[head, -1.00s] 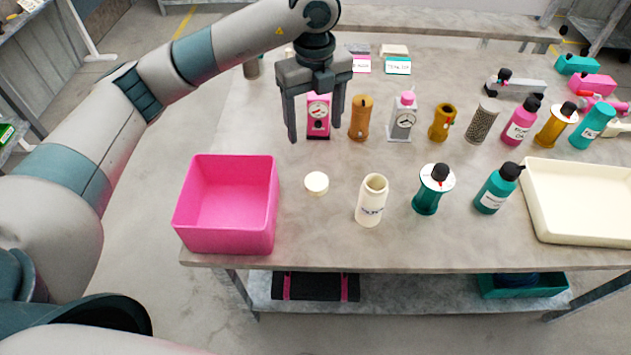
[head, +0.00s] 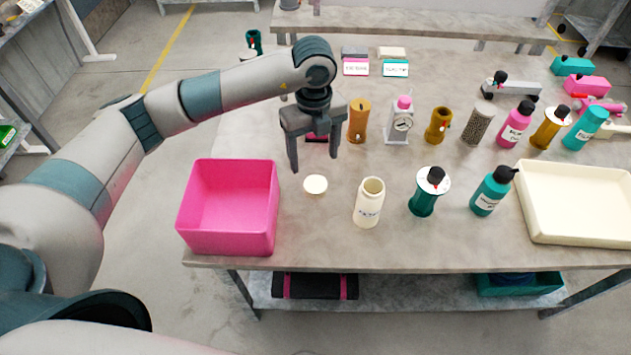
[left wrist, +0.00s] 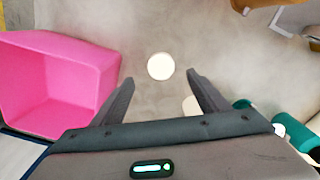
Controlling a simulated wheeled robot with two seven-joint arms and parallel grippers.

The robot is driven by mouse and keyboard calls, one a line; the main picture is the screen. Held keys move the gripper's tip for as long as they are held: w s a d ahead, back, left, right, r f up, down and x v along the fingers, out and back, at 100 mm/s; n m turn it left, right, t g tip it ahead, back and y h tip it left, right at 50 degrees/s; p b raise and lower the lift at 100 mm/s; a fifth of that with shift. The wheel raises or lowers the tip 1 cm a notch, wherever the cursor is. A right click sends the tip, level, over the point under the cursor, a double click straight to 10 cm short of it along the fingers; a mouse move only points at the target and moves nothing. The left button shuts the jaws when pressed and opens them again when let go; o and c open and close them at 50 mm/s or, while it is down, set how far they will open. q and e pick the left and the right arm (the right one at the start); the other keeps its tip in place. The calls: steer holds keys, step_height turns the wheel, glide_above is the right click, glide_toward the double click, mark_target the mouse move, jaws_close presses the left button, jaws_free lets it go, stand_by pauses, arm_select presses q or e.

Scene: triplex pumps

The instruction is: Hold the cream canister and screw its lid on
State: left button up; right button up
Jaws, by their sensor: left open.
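The cream canister (head: 369,204) stands upright and open-topped near the table's front edge. Its round cream lid (head: 315,185) lies flat on the table to the left of it. My left gripper (head: 316,166) is open and empty, pointing down above and a little behind the lid. In the left wrist view the lid (left wrist: 160,66) shows beyond and between the two fingertips (left wrist: 160,76). There the canister (left wrist: 190,105) is mostly hidden behind the right finger. My right gripper is not in view.
A pink bin (head: 228,207) stands left of the lid. Several bottles and grinders line the back. The table around the lid is clear.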

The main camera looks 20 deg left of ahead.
mark_target(316, 184)
arm_select(q)
step_height(316, 184, down, 3)
steer(key=shift+f+p, duration=0.15)
steer(key=shift+p, duration=0.3)
steer(key=shift+f, duration=0.35)
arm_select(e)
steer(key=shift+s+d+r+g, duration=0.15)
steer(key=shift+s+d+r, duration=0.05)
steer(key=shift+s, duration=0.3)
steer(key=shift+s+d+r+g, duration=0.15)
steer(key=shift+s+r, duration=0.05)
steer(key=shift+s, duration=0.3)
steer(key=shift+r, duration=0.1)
arm_select(q)
steer(key=shift+s+f+p, duration=0.1)
steer(key=shift+f+p, duration=0.45)
steer(key=shift+p, duration=0.05)
steer(key=f+p, duration=0.1)
steer(key=f, duration=0.2)
steer(key=shift+d, duration=0.2)
steer(key=shift+f, duration=0.55)
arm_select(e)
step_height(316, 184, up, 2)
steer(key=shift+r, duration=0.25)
arm_select(q)
steer(key=c, duration=1.1)
